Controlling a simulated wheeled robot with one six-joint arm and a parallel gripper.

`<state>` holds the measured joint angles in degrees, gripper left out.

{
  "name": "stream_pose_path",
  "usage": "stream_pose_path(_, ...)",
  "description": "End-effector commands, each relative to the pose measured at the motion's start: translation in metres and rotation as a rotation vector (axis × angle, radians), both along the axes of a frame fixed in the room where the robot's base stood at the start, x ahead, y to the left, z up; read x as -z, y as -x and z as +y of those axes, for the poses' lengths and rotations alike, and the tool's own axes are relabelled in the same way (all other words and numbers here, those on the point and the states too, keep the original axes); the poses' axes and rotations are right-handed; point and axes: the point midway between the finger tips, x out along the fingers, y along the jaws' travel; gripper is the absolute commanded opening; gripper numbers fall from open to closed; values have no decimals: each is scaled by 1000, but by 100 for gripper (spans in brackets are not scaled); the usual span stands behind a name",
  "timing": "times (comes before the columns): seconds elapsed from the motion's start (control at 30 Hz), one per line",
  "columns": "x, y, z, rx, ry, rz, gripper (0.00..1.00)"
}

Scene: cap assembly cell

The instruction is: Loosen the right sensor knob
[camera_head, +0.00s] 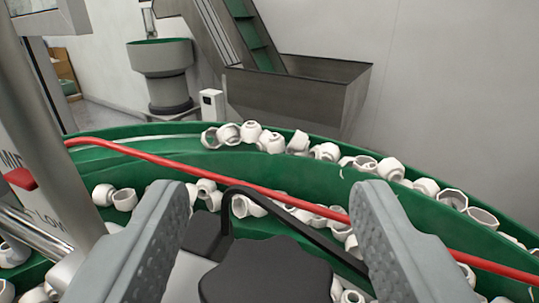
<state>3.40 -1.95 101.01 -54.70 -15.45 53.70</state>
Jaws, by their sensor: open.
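A black lobed knob (265,272), taken to be the sensor knob, is at the bottom centre, cut off by the lower edge. My gripper (270,205) is open, with one grey ridged finger on each side of the knob. Gaps show between the knob and both fingers, and nothing is held. A thin black bent rod (290,222) rises behind the knob and runs down to the right, behind the right finger. Whether this is the right-hand knob of a pair cannot be told, as no other knob shows.
A green feeder bowl (420,210) holds many white caps (270,142). A red hose (190,168) crosses behind the fingers. A thick grey post (45,130) stands close on the left. A grey hopper (300,90) with a green conveyor and a smaller bowl feeder (160,58) stand behind.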

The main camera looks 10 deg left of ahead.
Motion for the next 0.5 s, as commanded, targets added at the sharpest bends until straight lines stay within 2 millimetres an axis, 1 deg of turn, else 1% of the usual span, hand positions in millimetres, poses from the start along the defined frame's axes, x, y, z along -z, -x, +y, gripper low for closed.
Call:
stream_pose_path(0.03,1,-5,1,-1,0,1,55)
stream_pose_path(0.2,0,-11,2,-1,1,0,55)
stream_pose_path(0.47,0,-12,2,0,0,0,55)
stream_pose_path(0.5,0,-12,2,0,0,0,51)
